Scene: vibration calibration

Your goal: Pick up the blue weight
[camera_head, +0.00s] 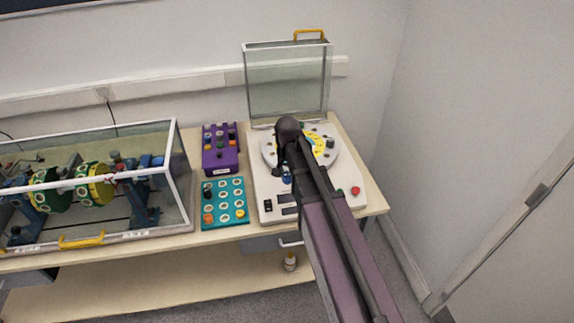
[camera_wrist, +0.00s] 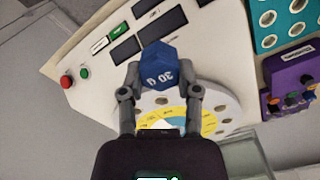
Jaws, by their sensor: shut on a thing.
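The blue weight (camera_wrist: 160,68) is a small faceted block with white "30 g" marking in the wrist view. My gripper (camera_wrist: 160,85) is shut on it, with one grey finger on each side. In the wrist view the weight shows in front of the white machine panel and the disc (camera_wrist: 215,108). In the head view my arm covers much of the disc (camera_head: 328,158). A small patch of blue (camera_head: 287,179) shows beside my arm there. Whether the weight touches the panel is not clear.
The white machine (camera_head: 265,206) has its clear lid (camera_head: 287,83) raised. A teal tray (camera_head: 223,215) with several weights and a purple block (camera_head: 220,160) stand to its left. A glass case (camera_head: 180,190) with a rotor fills the table's left side.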

